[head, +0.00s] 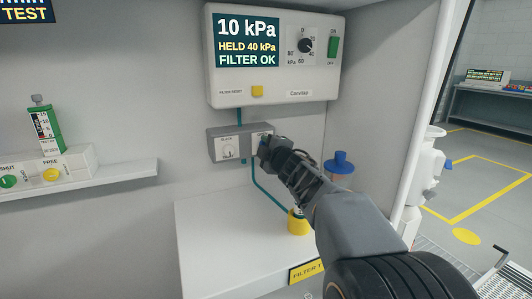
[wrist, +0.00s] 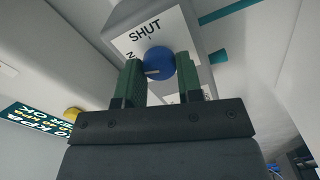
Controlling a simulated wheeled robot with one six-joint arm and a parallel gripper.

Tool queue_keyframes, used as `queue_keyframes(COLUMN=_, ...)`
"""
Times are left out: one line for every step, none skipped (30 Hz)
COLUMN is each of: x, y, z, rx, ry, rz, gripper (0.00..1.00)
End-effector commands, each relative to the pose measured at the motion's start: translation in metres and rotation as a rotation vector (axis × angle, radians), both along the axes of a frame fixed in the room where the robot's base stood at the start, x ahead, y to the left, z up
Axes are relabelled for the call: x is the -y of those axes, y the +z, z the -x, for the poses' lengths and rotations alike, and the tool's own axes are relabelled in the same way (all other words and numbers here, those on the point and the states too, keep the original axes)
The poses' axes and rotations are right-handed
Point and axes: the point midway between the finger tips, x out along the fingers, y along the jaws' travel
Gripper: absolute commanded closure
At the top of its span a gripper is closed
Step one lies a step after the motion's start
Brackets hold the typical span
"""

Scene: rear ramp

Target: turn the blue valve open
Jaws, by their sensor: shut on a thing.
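The blue valve (wrist: 161,60) is a round knob on a white plate (wrist: 135,42) marked SHUT, with part of another label beside it. A pale mark shows on the knob's lower left. In the wrist view my gripper (wrist: 159,68) has its two green fingers closed on either side of the knob. In the head view my gripper (head: 266,147) reaches the right side of a grey wall box (head: 216,145) and hides the knob.
A control panel (head: 222,97) above reads 10 kPa, HELD 40 kPa and FILTER OK. A teal pipe (head: 254,178) runs down from the box. A blue-capped canister (head: 340,162) and a yellow fitting (head: 298,222) stand near my arm. A shelf with instruments (head: 110,181) is at left.

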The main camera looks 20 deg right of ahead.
Motion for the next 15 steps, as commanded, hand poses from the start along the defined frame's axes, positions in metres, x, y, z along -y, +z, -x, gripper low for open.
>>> queue_keyframes(x=-0.0001, y=-0.0023, z=0.0, rx=0.001, ry=0.0, rz=0.034, gripper=0.9)
queue_keyframes(x=-0.0001, y=-0.0023, z=0.0001, rx=0.001, ry=0.0, rz=0.054, gripper=0.9)
queue_keyframes(x=-0.0001, y=-0.0024, z=0.0001, rx=0.0, ry=0.0, rz=0.083, gripper=0.9)
queue_keyframes(x=-0.0002, y=-0.0023, z=0.0001, rx=0.0, ry=0.0, rz=0.102, gripper=0.9)
queue_keyframes(x=-0.0001, y=-0.0022, z=0.0001, rx=0.0, ry=0.0, rz=0.119, gripper=0.9)
queue_keyframes(x=-0.0002, y=-0.002, z=0.0001, rx=0.0, ry=0.0, rz=0.142, gripper=0.9)
queue_keyframes(x=-0.0002, y=-0.0018, z=0.0, rx=0.0, ry=0.0, rz=0.158, gripper=0.9)
queue_keyframes(x=-0.0003, y=-0.0018, z=0.0, rx=0.001, ry=0.001, rz=0.174, gripper=0.9)
queue_keyframes(x=-0.0003, y=-0.0016, z=0.0, rx=0.001, ry=0.001, rz=0.192, gripper=0.9)
queue_keyframes(x=-0.0004, y=-0.0016, z=0.0, rx=0.0, ry=0.001, rz=0.204, gripper=0.9)
queue_keyframes(x=-0.0003, y=-0.0015, z=0.0, rx=0.0, ry=0.001, rz=0.215, gripper=0.9)
queue_keyframes(x=-0.0003, y=-0.0014, z=0.0, rx=0.0, ry=0.001, rz=0.23, gripper=0.9)
queue_keyframes(x=-0.0003, y=-0.0014, z=0.0, rx=0.0, ry=0.001, rz=0.239, gripper=0.9)
queue_keyframes(x=-0.0003, y=-0.0014, z=0.0, rx=0.0, ry=0.001, rz=0.247, gripper=0.9)
queue_keyframes(x=-0.0004, y=-0.0013, z=0.0, rx=-0.001, ry=0.001, rz=0.257, gripper=0.9)
